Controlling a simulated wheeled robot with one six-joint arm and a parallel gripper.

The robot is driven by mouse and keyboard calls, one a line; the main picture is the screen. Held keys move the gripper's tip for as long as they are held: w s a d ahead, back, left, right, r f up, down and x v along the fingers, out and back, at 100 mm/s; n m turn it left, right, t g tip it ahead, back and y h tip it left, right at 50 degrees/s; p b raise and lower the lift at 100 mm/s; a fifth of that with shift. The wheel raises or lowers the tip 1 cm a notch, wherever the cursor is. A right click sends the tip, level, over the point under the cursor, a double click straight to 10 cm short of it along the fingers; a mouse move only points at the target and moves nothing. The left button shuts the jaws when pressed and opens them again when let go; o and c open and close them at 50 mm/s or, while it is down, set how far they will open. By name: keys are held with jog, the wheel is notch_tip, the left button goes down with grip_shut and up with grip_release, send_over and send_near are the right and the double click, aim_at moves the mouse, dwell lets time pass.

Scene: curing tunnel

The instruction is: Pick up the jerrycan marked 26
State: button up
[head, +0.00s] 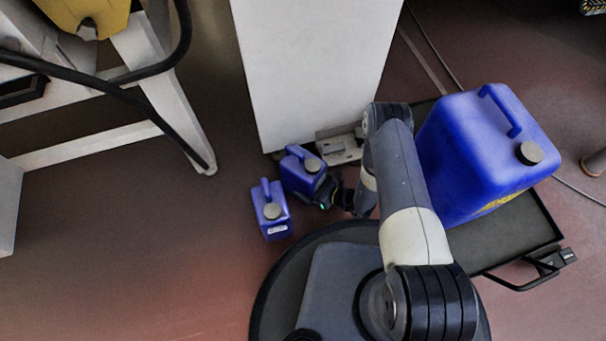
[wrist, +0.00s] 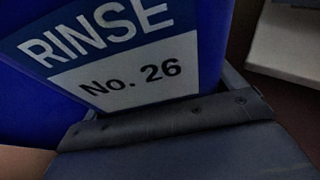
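The jerrycan marked 26 fills the upper left of the wrist view (wrist: 25,95), blue, with a "RINSE No. 26" label very close to the camera. In the head view, a small blue jerrycan (head: 296,180) with a grey cap stands on the floor against my gripper (head: 326,193); its label is hidden there, but its place fits the can in the wrist view. In the wrist view, a dark part of my gripper crosses below the label. The fingertips are not clear in either view, so I cannot tell whether they grip the can.
A second small blue jerrycan (head: 271,210) stands just left. A white cabinet (head: 312,70) rises behind. A large blue jerrycan (head: 480,160) sits on a dark platform (head: 535,228) at right. A white frame (head: 95,150) stands at left. Floor at lower left is clear.

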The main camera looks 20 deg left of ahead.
jog(key=c, duration=1.2)
jog(key=shift+r, duration=0.1)
jog(key=shift+r, duration=0.1)
